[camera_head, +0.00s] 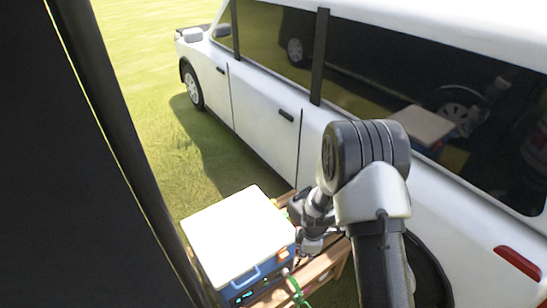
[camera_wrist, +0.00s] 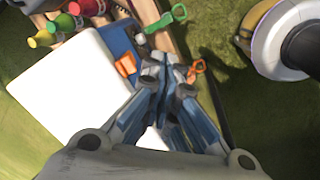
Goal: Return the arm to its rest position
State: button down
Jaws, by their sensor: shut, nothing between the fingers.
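My arm rises from the bottom right in the head view, bends at a dark grey joint, and folds back down to the left. My gripper (camera_wrist: 162,62) is shut and holds nothing, with its fingers together in the wrist view. In the head view the gripper is small and partly hidden beside the white-topped blue box (camera_head: 238,232). The same box shows in the wrist view (camera_wrist: 72,88), to the left of the fingers. I cannot tell how far above the bench the fingertips are.
The box stands on a wooden bench (camera_head: 322,264). A green-handled tool (camera_wrist: 166,19), an orange-handled tool (camera_wrist: 195,70) and several coloured bottles (camera_wrist: 62,24) lie near the box. A white car (camera_head: 268,95) stands close behind my arm. Grass (camera_head: 150,105) is open at left.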

jog(key=s+d+r+m+t, duration=0.1)
jog(key=s+r+m, duration=0.3)
jog(key=r, duration=1)
jog(key=s+d+r+m+t, duration=0.1)
jog(key=s+r+m, duration=0.25)
jog(key=r, duration=0.95)
jog(key=s+r+m, duration=0.5)
jog(key=s, duration=0.4)
jog(key=s+d+r+m+t, duration=0.1)
jog(key=s+r+m, duration=0.3)
jog(key=s, duration=0.5)
jog(key=shift+s+r+m, duration=0.35)
jog(key=shift+r, duration=0.5)
jog(key=shift+d, duration=0.1)
